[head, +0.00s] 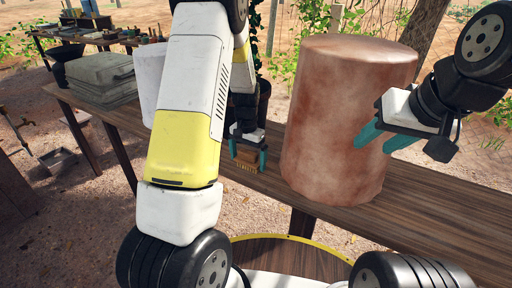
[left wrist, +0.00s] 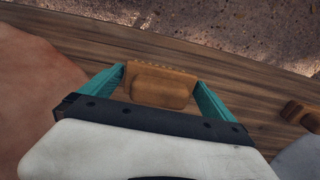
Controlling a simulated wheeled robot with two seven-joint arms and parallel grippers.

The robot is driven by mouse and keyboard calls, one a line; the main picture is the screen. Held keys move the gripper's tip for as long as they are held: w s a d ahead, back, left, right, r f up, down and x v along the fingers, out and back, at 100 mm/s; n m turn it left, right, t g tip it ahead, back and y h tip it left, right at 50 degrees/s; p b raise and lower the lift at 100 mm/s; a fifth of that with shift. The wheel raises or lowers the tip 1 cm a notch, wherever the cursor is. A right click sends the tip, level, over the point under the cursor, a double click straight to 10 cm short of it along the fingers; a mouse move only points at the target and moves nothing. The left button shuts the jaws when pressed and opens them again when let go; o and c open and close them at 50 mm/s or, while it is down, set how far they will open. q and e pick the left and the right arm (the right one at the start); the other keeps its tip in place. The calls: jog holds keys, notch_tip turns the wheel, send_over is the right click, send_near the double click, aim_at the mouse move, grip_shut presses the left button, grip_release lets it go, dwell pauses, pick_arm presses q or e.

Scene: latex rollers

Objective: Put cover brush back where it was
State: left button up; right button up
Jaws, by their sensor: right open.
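The cover brush (head: 247,158), a small brown wooden block with pale bristles, is between the teal fingers of my left gripper (head: 249,150). In the head view its bristles point down, close to the wooden table. In the left wrist view the brush (left wrist: 160,86) spans the gap between the two fingertips, and the left gripper (left wrist: 158,84) looks shut on it. I cannot tell whether the bristles touch the table. My right gripper (head: 381,140) is open and empty, in front of the right side of the large clay-coloured cylinder.
The large clay-coloured cylinder (head: 345,115) stands on the table (head: 440,222) just right of the left gripper. In the left wrist view, a brown object (left wrist: 292,110) lies at the right edge.

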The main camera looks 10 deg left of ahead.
aim_at(248, 152)
pick_arm(q)
notch_tip(248, 152, up, 12)
jog(key=shift+f, duration=0.15)
jog(key=s+d+r+n+t+h, duration=0.1)
jog(key=s+r+n+t+h, duration=0.15)
jog(key=s+r, duration=0.95)
jog(key=s+d+r+t, duration=0.1)
jog(key=s+r+t, duration=0.2)
jog(key=s, duration=0.9)
jog(key=shift+d+r+n+t, duration=0.15)
jog(key=shift+r+n+t, duration=0.25)
jog(key=shift+r, duration=0.35)
